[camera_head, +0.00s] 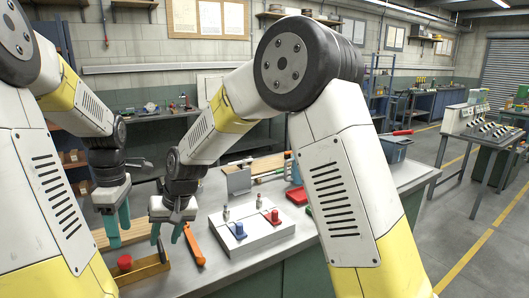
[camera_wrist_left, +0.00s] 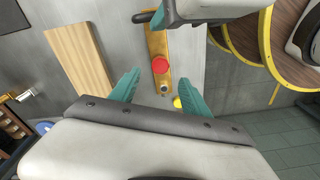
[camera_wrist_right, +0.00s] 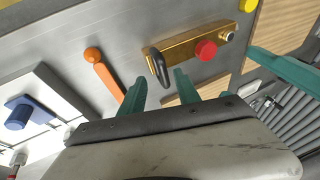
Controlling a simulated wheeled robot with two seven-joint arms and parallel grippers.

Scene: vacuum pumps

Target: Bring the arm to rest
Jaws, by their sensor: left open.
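My left gripper (camera_head: 117,228) hangs with its teal fingers apart and empty, above the left part of the bench. In the left wrist view its fingers (camera_wrist_left: 162,80) stand either side of the line to a brass block (camera_wrist_left: 158,45) with a red knob (camera_wrist_left: 160,65), with nothing between them. My right gripper (camera_head: 167,232) hangs just to its right, fingers apart and empty. In the right wrist view its fingers (camera_wrist_right: 160,85) point towards the brass block (camera_wrist_right: 185,47). The two grippers are close together, and a left finger (camera_wrist_right: 285,70) shows there.
An orange-handled tool (camera_head: 194,243) lies right of the grippers. A white panel (camera_head: 262,238) with a blue knob (camera_head: 240,230) and a red knob (camera_head: 275,216) stands beyond it. A red tray (camera_head: 296,198) is farther back. A wooden board (camera_wrist_left: 78,60) lies nearby.

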